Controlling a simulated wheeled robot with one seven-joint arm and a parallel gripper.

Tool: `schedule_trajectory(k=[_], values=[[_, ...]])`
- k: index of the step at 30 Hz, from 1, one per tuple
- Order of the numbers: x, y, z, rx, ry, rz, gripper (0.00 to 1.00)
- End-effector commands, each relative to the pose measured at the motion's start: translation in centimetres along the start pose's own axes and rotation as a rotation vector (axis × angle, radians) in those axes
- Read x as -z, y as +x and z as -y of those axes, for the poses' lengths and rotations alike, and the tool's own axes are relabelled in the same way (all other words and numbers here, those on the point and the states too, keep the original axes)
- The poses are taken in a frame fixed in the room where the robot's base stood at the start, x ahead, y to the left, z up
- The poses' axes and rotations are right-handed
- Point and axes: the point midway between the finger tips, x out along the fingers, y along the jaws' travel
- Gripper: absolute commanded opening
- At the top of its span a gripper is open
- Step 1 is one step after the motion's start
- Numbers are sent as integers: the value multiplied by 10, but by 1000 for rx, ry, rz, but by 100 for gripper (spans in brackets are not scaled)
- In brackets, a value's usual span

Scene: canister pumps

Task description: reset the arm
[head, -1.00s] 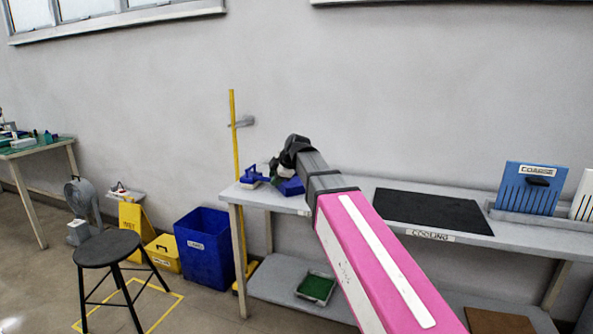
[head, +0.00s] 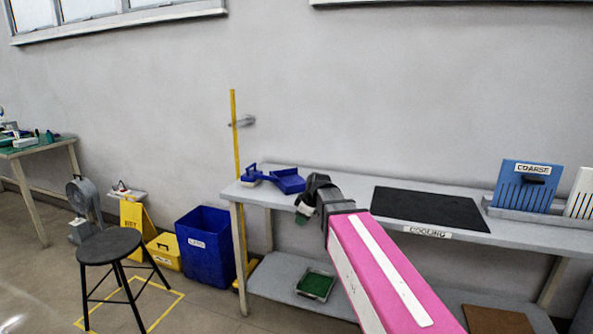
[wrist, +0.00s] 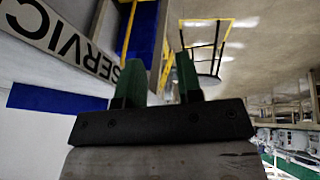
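My arm, with a pink link, reaches from the lower right of the head view toward the bench (head: 345,190). My gripper (head: 302,215) hangs at its dark end, by the bench's front edge, and is small and partly hidden by the wrist. In the wrist view my gripper (wrist: 160,75) shows two green fingers standing apart. Nothing shows held between them, so it is open and empty.
On the bench are a blue caddy (head: 251,175), a blue tray (head: 288,181), a black mat (head: 430,208) and a blue slotted rack (head: 524,187). Below is a green-lined tray (head: 315,285). A yellow pole (head: 237,180), blue bin (head: 204,247) and stool (head: 109,247) stand left.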

Motion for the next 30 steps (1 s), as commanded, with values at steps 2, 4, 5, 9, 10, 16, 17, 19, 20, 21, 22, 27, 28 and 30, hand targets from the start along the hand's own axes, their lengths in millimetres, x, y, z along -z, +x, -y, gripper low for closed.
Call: schedule_trajectory(k=[2, 4, 5, 9, 10, 16, 17, 19, 20, 21, 22, 27, 28, 30], values=[[-39, 15, 16, 15, 141, 53, 33], [-68, 27, 27, 20, 266, 98, 33], [-81, 31, 31, 21, 320, 117, 33], [-138, 50, 57, 17, 573, 210, 33], [-151, 53, 63, 14, 627, 232, 33], [-222, 70, 105, -24, 960, 361, 33], [-231, 71, 110, -31, 1001, 376, 33], [-247, 74, 120, -47, 1082, 408, 33], [-252, 75, 124, -53, 1110, 419, 33], [-258, 76, 128, -59, 1142, 431, 33], [-262, 77, 131, -64, 1163, 439, 33], [-264, 77, 132, -66, 1173, 443, 33], [-264, 77, 132, -66, 1173, 443, 33], [-264, 77, 132, -66, 1173, 443, 33]])
